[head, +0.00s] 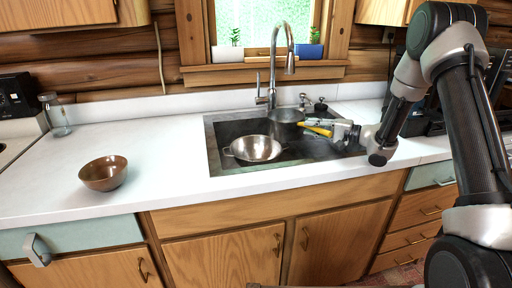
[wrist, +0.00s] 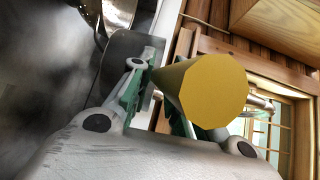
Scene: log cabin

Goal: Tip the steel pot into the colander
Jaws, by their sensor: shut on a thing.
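The steel pot (head: 286,116) hangs over the back part of the sink, below the tap, and looks dark grey. Its yellow handle (head: 317,130) points right, to my gripper (head: 333,128). My gripper is shut on this handle; the handle's blunt end (wrist: 214,91) fills the middle of the wrist view, between the jaws (wrist: 158,92). The steel colander (head: 255,149) sits in the left part of the sink, upright and open at the top, in front and left of the pot. The inside of the pot is hidden, and its exact tilt is hard to tell.
The tap (head: 273,75) rises right behind the pot, its spout arching above it. A brown bowl (head: 104,173) and a glass (head: 56,115) stand on the white counter (head: 165,140) at left. Plants stand on the window sill. The counter left of the sink is mostly clear.

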